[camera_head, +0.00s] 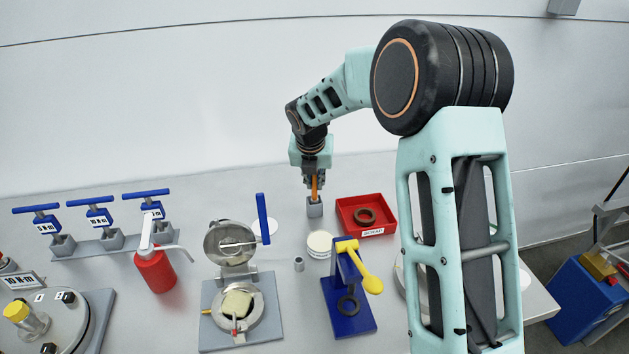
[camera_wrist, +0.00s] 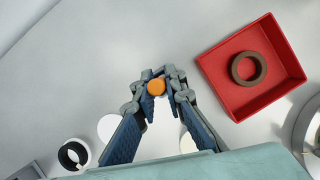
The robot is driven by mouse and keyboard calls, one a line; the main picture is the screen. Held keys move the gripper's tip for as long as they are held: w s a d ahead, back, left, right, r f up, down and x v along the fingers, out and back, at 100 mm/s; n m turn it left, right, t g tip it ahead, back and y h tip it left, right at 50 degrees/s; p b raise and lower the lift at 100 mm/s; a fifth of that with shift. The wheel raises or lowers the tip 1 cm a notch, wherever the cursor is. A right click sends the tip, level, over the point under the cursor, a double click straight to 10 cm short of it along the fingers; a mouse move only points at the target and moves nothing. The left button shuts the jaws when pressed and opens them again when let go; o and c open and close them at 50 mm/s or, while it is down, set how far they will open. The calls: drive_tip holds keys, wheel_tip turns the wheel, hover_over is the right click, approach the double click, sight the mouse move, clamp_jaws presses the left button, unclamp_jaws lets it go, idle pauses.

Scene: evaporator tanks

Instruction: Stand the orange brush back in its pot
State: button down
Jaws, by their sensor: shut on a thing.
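The orange brush (camera_head: 315,188) is upright between the fingers of my gripper (camera_head: 314,177). My gripper is shut on it. A small grey square pot (camera_head: 314,210) stands on the table directly below. The brush's lower end meets the pot's top in the head view; whether it is inside or just in front of the opening I cannot tell. In the wrist view the round orange end of the brush (camera_wrist: 157,87) shows between the fingertips (camera_wrist: 160,92). The pot is hidden there by the brush and fingers.
A red scrap tray (camera_head: 367,228) with a brown ring (camera_head: 365,216) stands close right of the pot. A blue stand with a yellow lever (camera_head: 358,267), a white round lid (camera_head: 319,243) and a small grey cylinder (camera_head: 299,264) are in front. An open metal vessel (camera_head: 233,250) is left.

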drive_tip(key=c, duration=1.9)
unclamp_jaws()
